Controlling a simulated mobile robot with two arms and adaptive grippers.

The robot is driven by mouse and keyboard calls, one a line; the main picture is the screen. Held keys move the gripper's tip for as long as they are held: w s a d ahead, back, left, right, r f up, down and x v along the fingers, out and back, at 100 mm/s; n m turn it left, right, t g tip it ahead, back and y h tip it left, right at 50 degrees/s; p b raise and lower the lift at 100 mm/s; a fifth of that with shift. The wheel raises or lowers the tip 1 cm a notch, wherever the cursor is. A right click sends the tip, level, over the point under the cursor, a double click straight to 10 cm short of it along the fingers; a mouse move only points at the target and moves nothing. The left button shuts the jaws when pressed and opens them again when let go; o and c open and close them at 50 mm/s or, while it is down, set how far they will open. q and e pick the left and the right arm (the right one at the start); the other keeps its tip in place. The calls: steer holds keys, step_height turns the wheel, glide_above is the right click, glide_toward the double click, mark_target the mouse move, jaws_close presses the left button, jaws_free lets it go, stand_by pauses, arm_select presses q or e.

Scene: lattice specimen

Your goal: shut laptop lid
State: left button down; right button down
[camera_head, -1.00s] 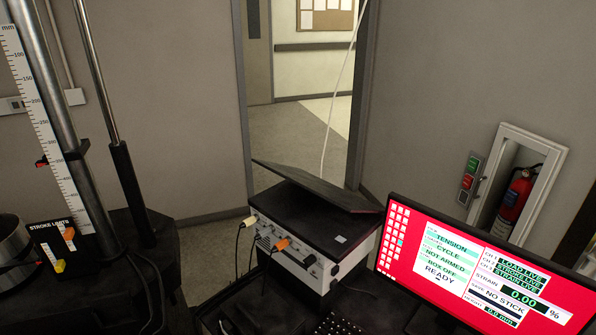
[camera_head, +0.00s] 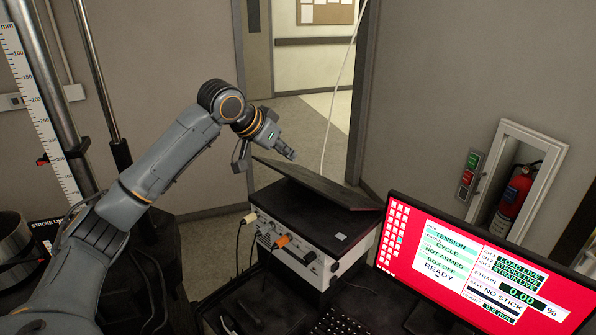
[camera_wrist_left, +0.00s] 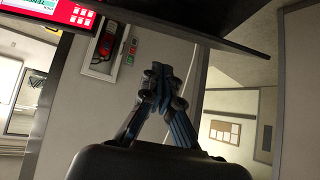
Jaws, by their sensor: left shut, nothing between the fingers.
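The laptop's dark lid (camera_head: 322,187) stands tilted, partly open, over a dark flat base (camera_head: 305,218) on top of a white instrument box in the head view. Its hinge and screen side are hard to make out. My left gripper (camera_head: 290,154) is just behind and above the lid's far left part, apart from it as far as I can tell. In the left wrist view the gripper's fingers (camera_wrist_left: 158,82) are together and empty. A dark panel, probably the lid (camera_wrist_left: 210,28), crosses the top right there. My right gripper is not in view.
The white instrument box (camera_head: 300,262) has cables plugged into its front. A monitor (camera_head: 470,270) with a red screen stands at the right, near a keyboard (camera_head: 338,325). A test frame with a ruler (camera_head: 35,110) is at the left. A white cable (camera_head: 343,80) hangs behind the lid.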

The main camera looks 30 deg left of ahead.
arm_select(q)
steer(key=a+r, duration=0.1)
steer(key=r, duration=0.1)
steer(key=p, duration=0.5)
glide_above(299, 179)
steer(key=f, duration=0.5)
steer(key=shift+w+d+f, duration=0.35)
steer(key=shift+w+d, duration=0.05)
steer(key=f, duration=0.1)
steer(key=s+f+p, duration=0.1)
steer(key=f, duration=0.1)
steer(key=shift+a+f, duration=0.1)
steer(key=shift+a, duration=0.1)
steer(key=shift+s+a+f, duration=0.15)
steer(key=shift+s+f, duration=0.25)
steer(key=shift+f, duration=0.1)
steer(key=shift+w, duration=0.15)
steer(key=shift+f, duration=0.1)
